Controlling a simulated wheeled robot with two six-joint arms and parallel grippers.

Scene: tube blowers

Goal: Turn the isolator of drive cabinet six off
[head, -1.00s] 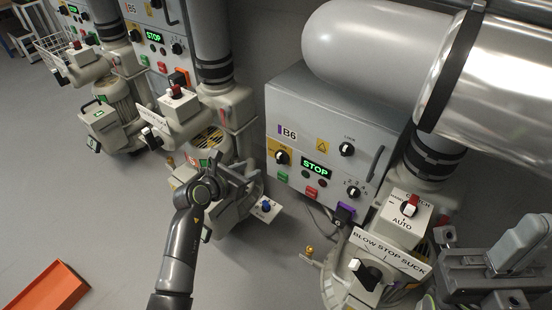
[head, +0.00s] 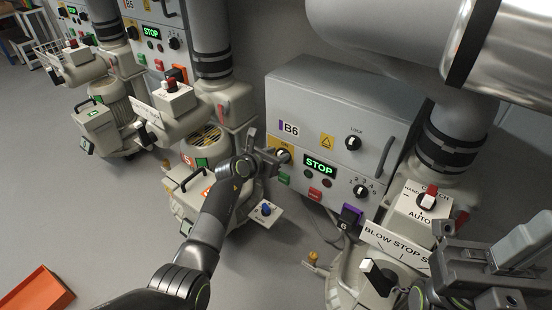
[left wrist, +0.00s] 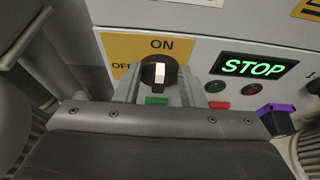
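Drive cabinet B6 (head: 300,110) is a grey box with a green-lit STOP display (head: 319,166). Its isolator (head: 283,155) is a black rotary knob on a yellow plate at the cabinet's left side. In the left wrist view, the isolator knob (left wrist: 159,74) has its white mark upright, toward ON; OFF is to the left. My left gripper (head: 273,158) is at the isolator, with its fingers apart on either side of the knob; I cannot tell whether they touch it. My right gripper (head: 490,268) is at the lower right, its fingertips unclear.
A LOCK knob (head: 353,142), a numbered selector (head: 360,190), a green button (head: 283,178) and a red button (head: 315,194) share the panel. A purple connector (head: 351,214) juts out below. A blower with a BLOW STOP SUCK sign (head: 395,245) stands at front right. Cabinet B5 is at back left.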

